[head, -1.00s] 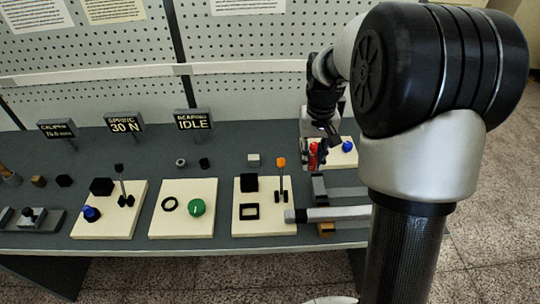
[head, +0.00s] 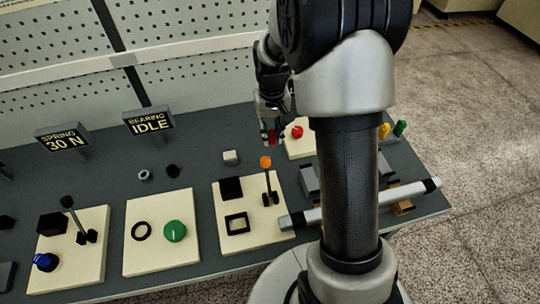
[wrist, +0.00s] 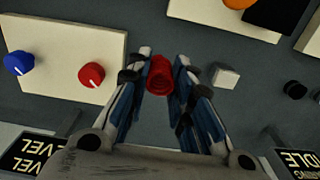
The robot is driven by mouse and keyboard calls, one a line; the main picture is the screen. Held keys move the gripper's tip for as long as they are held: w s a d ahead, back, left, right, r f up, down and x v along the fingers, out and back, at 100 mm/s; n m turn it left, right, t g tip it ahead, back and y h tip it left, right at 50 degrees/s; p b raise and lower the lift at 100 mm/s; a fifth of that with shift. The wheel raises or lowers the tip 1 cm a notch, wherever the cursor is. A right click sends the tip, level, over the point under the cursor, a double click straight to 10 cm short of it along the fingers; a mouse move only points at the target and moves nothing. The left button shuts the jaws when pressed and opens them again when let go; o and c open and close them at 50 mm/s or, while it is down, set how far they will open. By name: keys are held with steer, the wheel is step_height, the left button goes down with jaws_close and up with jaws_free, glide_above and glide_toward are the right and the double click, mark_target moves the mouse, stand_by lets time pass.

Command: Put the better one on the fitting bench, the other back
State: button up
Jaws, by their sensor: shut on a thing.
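My gripper (wrist: 160,70) is shut on a small red ridged cylinder (wrist: 160,78); in the head view the red piece (head: 271,137) shows between the fingers, above the dark bench near its back. I cannot tell its exact height. A white block (head: 231,157) is close beside the gripper. A small grey ring-shaped piece (head: 144,175) and a small black piece (head: 172,171) stand farther left. A silver spindle (head: 408,196) lies across supports at the right front, partly hidden by my arm. Which place is the fitting bench is not clear.
Signs read SPRING 30 N (head: 63,139) and BEARING IDLE (head: 149,122). Cream panels carry a green knob (head: 175,231), an orange-topped lever (head: 266,163), and red (wrist: 92,75) and blue (wrist: 18,62) knobs. Yellow (head: 385,130) and green (head: 400,128) pieces stand at the right.

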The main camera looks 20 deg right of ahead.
step_height(320, 180, down, 10)
steer(key=shift+w+r+b, duration=0.1)
steer(key=shift+b, duration=1.15)
steer(key=shift+r, duration=0.1)
steer(key=o, duration=0.9)
steer(key=shift+c, duration=0.2)
